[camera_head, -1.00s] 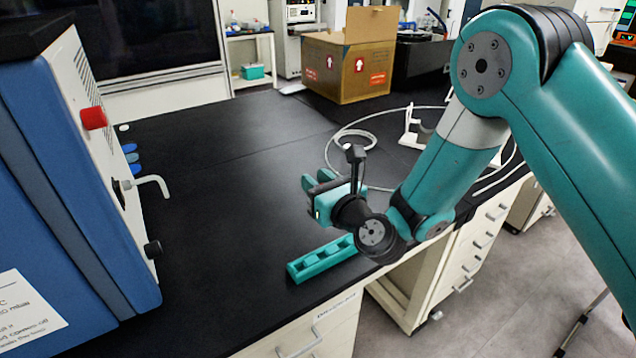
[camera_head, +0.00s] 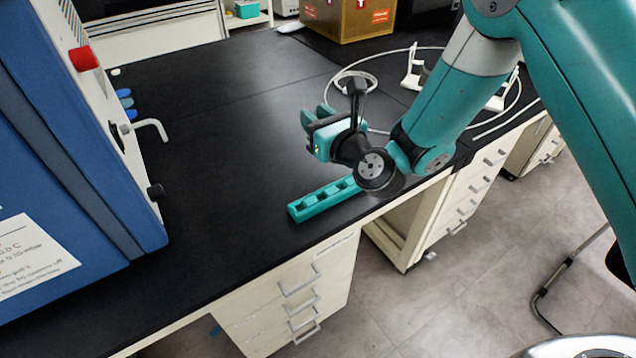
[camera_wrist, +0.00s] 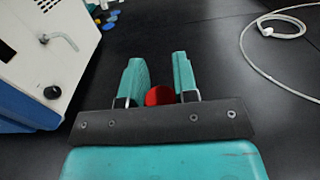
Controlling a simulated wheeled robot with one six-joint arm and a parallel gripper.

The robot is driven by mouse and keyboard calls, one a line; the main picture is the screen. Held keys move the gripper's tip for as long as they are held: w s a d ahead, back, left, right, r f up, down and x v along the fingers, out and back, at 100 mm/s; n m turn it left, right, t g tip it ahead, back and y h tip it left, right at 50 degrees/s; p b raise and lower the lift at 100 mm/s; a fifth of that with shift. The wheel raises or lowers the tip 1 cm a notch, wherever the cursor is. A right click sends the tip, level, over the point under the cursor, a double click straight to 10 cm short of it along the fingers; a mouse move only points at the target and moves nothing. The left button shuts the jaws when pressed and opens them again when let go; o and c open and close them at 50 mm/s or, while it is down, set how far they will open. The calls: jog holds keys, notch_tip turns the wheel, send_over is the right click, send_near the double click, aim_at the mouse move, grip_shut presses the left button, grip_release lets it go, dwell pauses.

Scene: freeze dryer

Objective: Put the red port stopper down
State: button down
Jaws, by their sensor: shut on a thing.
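The red port stopper (camera_wrist: 159,96) is between the two teal fingers of my gripper (camera_wrist: 158,60) in the wrist view; only its rounded red top shows. My gripper also shows in the head view (camera_head: 317,115), held above the black bench, just behind a teal slotted holder (camera_head: 322,200). In the head view the stopper is hidden by the fingers. The holder lies on the bench near its front edge, and its slots look empty.
A white cable (camera_head: 345,80) loops at the right. The bench middle (camera_head: 225,140) is clear.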

notch_tip(320, 180, down, 14)
jog(key=b, duration=1.2)
jog(key=shift+f, duration=0.15)
jog(key=shift+f, duration=0.1)
jog(key=shift+f+b, duration=0.55)
jog(key=shift+b, duration=0.15)
jog(key=c, duration=0.9)
grip_release()
